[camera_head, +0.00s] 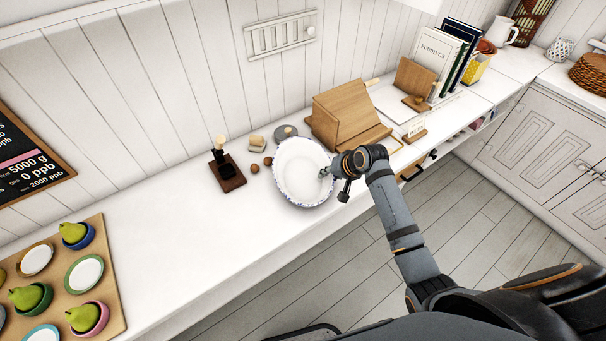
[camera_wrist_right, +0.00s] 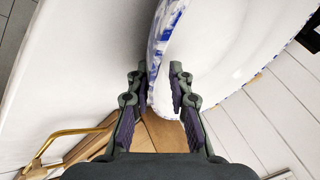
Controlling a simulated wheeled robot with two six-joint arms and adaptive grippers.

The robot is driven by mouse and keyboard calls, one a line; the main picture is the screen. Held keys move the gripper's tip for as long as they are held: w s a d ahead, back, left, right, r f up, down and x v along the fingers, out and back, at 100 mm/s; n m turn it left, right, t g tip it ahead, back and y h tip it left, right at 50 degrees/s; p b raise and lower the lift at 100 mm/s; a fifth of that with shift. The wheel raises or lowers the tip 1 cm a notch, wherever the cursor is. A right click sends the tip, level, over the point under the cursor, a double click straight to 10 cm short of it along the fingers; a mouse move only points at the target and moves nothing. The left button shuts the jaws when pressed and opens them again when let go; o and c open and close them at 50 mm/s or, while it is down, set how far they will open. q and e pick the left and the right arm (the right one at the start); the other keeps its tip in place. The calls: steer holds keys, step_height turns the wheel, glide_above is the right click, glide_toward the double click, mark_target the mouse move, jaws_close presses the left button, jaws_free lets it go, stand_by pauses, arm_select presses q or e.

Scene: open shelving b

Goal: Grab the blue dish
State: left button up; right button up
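The dish is a large white bowl (camera_head: 297,165) with a blue-marked rim, near the counter's front edge. It also fills the upper right of the right wrist view (camera_wrist_right: 215,50). My right gripper (camera_head: 326,173) is at the bowl's right side. In the wrist view, the fingers of my right gripper (camera_wrist_right: 160,85) straddle the bowl's wall, one outside and one inside, both very close to it. Whether they press on it I cannot tell. The bowl appears to rest on the counter. My left gripper is not in view.
A wooden stand (camera_head: 341,115) is just behind and right of the bowl. A dark block holder (camera_head: 228,174) and small brown items (camera_head: 254,168) stand to its left. A board (camera_head: 108,262) with pears and small dishes lies far left. The counter (camera_head: 185,245) between is clear.

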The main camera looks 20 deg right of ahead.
jaws_close()
steer(key=shift+w+r, duration=0.1)
steer(key=shift+r, duration=0.1)
steer(key=shift+r, duration=0.25)
step_height(320, 180, up, 2)
steer(key=shift+d+r+b, duration=0.1)
steer(key=shift+r+b, duration=0.15)
steer(key=shift+b, duration=0.05)
steer(key=s+d+r+p, duration=0.2)
steer(key=s+r, duration=0.3)
steer(key=s, duration=0.1)
steer(key=s+d+r+p, duration=0.2)
steer(key=s+r+p, duration=0.1)
steer(key=s, duration=0.4)
steer(key=shift+d+r, duration=0.4)
steer(key=shift+r, duration=0.45)
